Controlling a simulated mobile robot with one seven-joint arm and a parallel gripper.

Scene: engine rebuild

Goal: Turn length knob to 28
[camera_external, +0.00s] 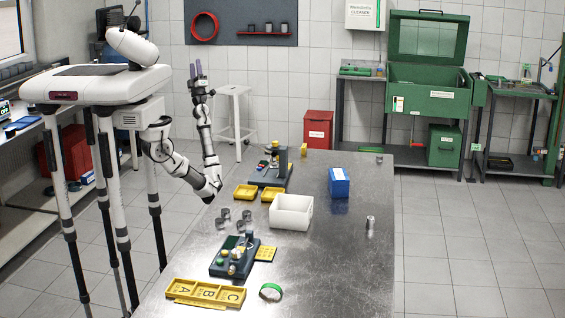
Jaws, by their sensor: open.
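My gripper (196,70) points upward at the end of my raised arm, above and left of the metal table. It is open with nothing between its fingers, well apart from everything on the table. Another dark device (282,168) with an upright column stands at the far left. I cannot tell which part is the length knob. Any scale or number on it is too small to read.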

